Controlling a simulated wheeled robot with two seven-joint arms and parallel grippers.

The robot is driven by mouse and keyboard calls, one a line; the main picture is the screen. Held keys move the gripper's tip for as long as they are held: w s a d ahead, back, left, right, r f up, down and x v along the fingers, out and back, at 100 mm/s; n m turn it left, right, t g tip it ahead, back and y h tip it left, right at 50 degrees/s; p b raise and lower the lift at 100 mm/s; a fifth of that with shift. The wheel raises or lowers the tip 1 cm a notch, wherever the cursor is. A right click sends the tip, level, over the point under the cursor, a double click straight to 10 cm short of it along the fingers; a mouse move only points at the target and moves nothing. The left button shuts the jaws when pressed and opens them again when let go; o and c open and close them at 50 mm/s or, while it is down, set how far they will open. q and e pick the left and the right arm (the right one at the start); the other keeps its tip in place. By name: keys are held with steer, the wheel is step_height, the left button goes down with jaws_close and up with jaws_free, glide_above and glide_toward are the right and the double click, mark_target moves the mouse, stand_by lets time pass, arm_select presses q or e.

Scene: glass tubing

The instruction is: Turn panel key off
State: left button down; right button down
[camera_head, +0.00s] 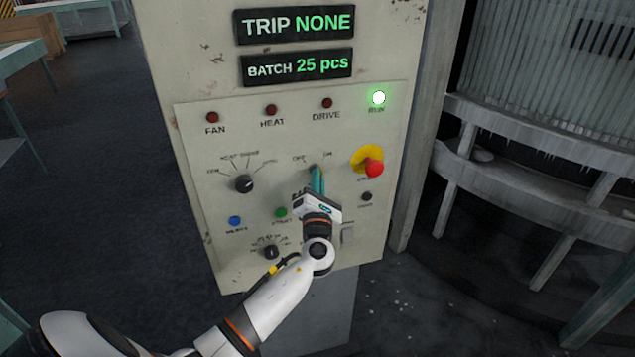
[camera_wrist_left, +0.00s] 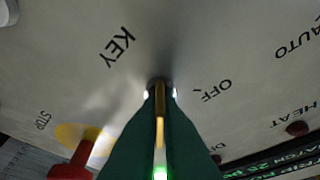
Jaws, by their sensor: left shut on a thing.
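The brass-coloured panel key (camera_wrist_left: 160,105) sits in its switch on the control panel (camera_head: 225,280). In the left wrist view it shows as a narrow edge between the two green fingers. The OFF label (camera_wrist_left: 217,90) is to its right and the KEY label (camera_wrist_left: 117,47) is to its upper left. My left gripper (camera_head: 317,181) is at the panel, shut on the key. The gripper hides most of the key in the head view; which mark it points to is unclear. My right gripper is not in view.
A red stop button (camera_head: 374,168) on a yellow base sticks out just right of the key. A black selector knob (camera_head: 244,184) is to the left, with a green button (camera_head: 281,213) nearby. The RUN lamp (camera_head: 378,97) is lit; the TRIP display (camera_head: 295,25) reads NONE.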

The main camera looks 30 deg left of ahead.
arm_select(q)
steer(key=n+g+y+b, duration=0.2)
steer(key=n+b, duration=0.3)
steer(key=n, duration=0.1)
steer(key=n+g+y+b, duration=0.2)
steer(key=n+b, duration=0.4)
steer(key=n+g+y+b, duration=0.1)
steer(key=n+y+b, duration=0.2)
steer(key=n+b, duration=0.2)
steer(key=shift+w+d+f+n+g, duration=0.25)
steer(key=shift+f+n+g, duration=0.15)
steer(key=shift+n, duration=0.3)
steer(key=n+g+b, duration=0.2)
steer(key=n+b, duration=0.1)
steer(key=n, duration=0.1)
steer(key=shift+r, duration=0.2)
steer(key=shift+r+n+g+y+b, duration=0.1)
steer(key=shift+n+g+y+b, duration=0.2)
steer(key=shift+n+g+b, duration=0.55)
steer(key=shift+n+t, duration=0.25)
steer(key=shift+n, duration=0.2)
steer(key=c, duration=1.6)
jaws_free()
steer(key=shift+r, duration=0.1)
